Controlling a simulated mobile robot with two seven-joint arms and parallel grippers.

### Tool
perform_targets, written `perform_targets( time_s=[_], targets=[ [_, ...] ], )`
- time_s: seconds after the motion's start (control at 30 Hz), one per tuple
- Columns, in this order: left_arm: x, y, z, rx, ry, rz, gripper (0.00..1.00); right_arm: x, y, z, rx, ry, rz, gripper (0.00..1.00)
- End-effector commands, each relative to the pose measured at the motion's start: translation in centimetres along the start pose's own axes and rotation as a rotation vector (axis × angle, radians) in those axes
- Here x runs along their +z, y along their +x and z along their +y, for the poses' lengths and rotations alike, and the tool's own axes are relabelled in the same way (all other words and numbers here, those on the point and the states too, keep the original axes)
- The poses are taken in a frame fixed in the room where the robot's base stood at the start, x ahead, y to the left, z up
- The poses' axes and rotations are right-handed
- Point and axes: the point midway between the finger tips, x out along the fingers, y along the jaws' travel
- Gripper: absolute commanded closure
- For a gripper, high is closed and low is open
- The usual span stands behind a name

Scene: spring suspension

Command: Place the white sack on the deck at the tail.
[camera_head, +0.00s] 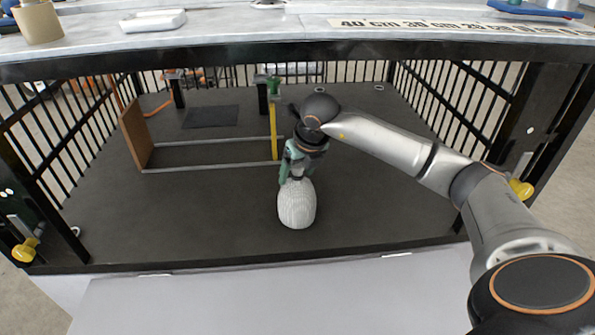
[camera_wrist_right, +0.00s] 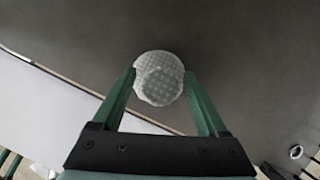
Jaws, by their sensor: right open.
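The white sack (camera_head: 297,205) stands upright on the dark deck (camera_head: 210,215), near the deck's front edge and right of its middle. My right gripper (camera_head: 295,177) is directly above the sack, with its fingers pointing down at the top. In the right wrist view the sack (camera_wrist_right: 159,78) shows between and just beyond the two green fingertips (camera_wrist_right: 160,75). The fingers are spread and open; I cannot tell whether either one touches the sack. My left gripper is not in view.
A brown board (camera_head: 136,135) and a yellow upright (camera_head: 273,132) stand on the deck, joined by grey rails. Black barred sides (camera_head: 60,125) bound the deck. A counter (camera_head: 230,35) crosses above. The deck left of the sack is clear.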

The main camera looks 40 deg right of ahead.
Motion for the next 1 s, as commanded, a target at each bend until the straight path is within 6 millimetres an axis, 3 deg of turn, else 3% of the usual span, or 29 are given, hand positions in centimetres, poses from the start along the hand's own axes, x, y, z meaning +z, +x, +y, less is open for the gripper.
perform_targets(
  time_s=[0.27, 0.37, 0.53, 1.0],
  targets=[
    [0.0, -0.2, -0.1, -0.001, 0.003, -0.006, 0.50, 0.2, -0.6, 0.0, 0.000, 0.000, -0.001, 0.24],
    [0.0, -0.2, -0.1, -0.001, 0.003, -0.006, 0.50, 0.3, -1.8, 0.0, 0.000, -0.001, -0.004, 0.24],
    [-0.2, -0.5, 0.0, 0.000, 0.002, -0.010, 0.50, 0.3, -5.7, 0.0, 0.000, -0.001, -0.006, 0.24],
    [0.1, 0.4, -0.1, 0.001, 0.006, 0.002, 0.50, -7.9, -8.4, -0.2, -0.005, -0.002, 0.000, 0.24]
  ],
)
